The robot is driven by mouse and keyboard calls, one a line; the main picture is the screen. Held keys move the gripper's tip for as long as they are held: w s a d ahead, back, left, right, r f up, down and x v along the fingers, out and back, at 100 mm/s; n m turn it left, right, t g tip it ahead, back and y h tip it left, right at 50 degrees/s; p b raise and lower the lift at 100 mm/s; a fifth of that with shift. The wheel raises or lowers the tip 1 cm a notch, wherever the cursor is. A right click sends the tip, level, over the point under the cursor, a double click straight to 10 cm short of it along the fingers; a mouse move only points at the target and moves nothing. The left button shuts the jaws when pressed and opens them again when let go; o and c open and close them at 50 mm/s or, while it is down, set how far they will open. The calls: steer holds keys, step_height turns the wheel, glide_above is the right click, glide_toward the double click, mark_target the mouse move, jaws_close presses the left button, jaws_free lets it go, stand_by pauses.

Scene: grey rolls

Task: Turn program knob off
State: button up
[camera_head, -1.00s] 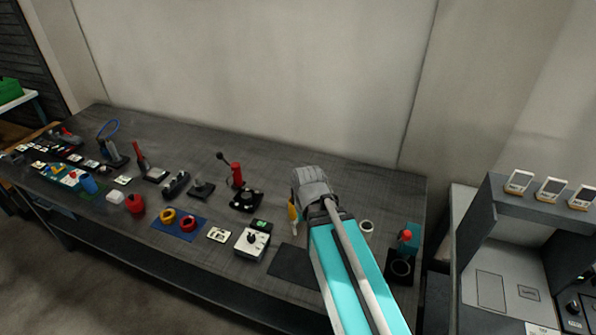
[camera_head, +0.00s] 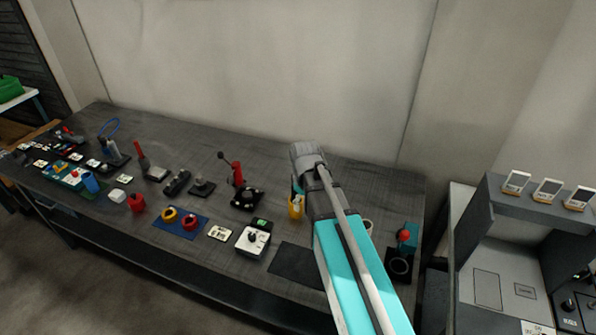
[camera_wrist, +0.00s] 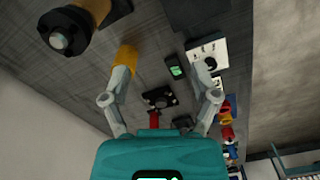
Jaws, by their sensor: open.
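The program knob is a black dial (camera_wrist: 210,64) on a white box (camera_wrist: 200,49) in the wrist view. In the head view the white box (camera_head: 246,248) with the black knob (camera_head: 253,238) sits on the dark bench, left of my arm. A small black unit with a green display (camera_wrist: 174,67) sits beside the box. My gripper (camera_wrist: 163,70) is open and empty above the bench, its right finger overlapping the edge of the box in the picture. In the head view my arm hides most of the gripper.
A yellow cup (camera_wrist: 128,57) appears by my left fingertip; whether they touch I cannot tell. It also shows beside my wrist in the head view (camera_head: 295,209). A red-handled lever device (camera_head: 240,185) stands behind the box. A dark mat (camera_head: 292,264) lies bare to its right.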

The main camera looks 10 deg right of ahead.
steer(key=w+r+n+p, duration=0.1)
steer(key=w+r+n, duration=0.1)
steer(key=w+n, duration=0.6)
steer(key=shift+w+d+p, duration=0.35)
steer(key=shift+w+p, duration=0.05)
steer(key=shift+w, duration=1.45)
steer(key=shift+s, duration=0.1)
steer(key=s+f+m+b, duration=0.1)
steer(key=s+m, duration=0.6)
steer(key=s, duration=0.3)
steer(key=s+a+f+m+b, duration=0.1)
steer(key=s+f+m+b, duration=0.1)
steer(key=s+m, duration=0.5)
steer(key=shift+s+f+m+b, duration=0.3)
steer(key=shift+s+m, duration=0.1)
steer(key=shift+s, duration=1.8)
